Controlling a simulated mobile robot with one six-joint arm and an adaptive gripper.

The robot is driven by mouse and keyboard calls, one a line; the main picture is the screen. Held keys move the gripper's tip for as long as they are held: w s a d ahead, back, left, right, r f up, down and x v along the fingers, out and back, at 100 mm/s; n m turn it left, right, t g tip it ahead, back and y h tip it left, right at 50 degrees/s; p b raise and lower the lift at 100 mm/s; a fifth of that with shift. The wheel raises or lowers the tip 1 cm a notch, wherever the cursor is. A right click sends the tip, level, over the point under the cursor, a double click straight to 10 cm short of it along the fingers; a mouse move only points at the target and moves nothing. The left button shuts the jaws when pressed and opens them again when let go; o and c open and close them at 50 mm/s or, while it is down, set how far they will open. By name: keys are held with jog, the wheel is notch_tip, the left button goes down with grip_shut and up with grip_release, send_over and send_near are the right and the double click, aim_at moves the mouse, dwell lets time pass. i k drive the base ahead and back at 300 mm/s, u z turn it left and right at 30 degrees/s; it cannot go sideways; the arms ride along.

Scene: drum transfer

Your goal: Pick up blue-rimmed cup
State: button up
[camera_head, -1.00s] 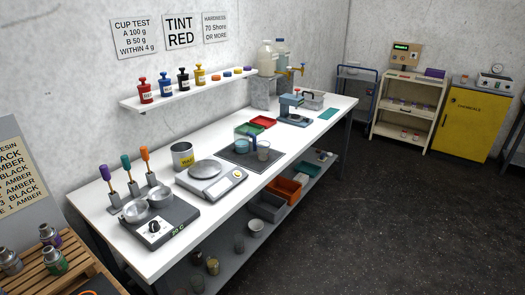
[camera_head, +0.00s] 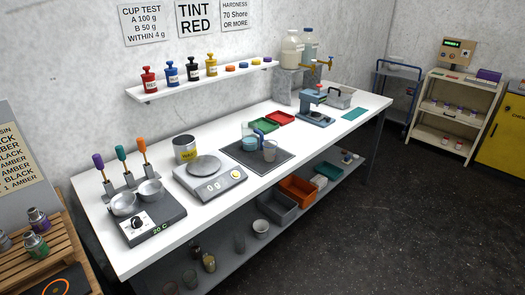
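On the dark mat (camera_head: 237,158) in the middle of the white bench stand two see-through cups side by side. The left cup (camera_head: 249,143) has a blue tint near its top, which seems to be the blue rim; it is small, so I cannot be sure. The right cup (camera_head: 270,151) looks plain and clear. Both look upright. My gripper is out of view.
The blue press (camera_head: 312,105) is to the right. Dark floor (camera_head: 340,230) in front is clear.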

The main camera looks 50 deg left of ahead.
aim_at(270, 152)
jog(key=u, duration=0.25)
jog(key=i, duration=0.8)
jog(key=u, duration=0.8)
jog(key=i, duration=1.25)
jog(key=u, duration=0.45)
jog(key=k, duration=0.95)
jog(key=u, duration=0.15)
jog(key=i, duration=0.65)
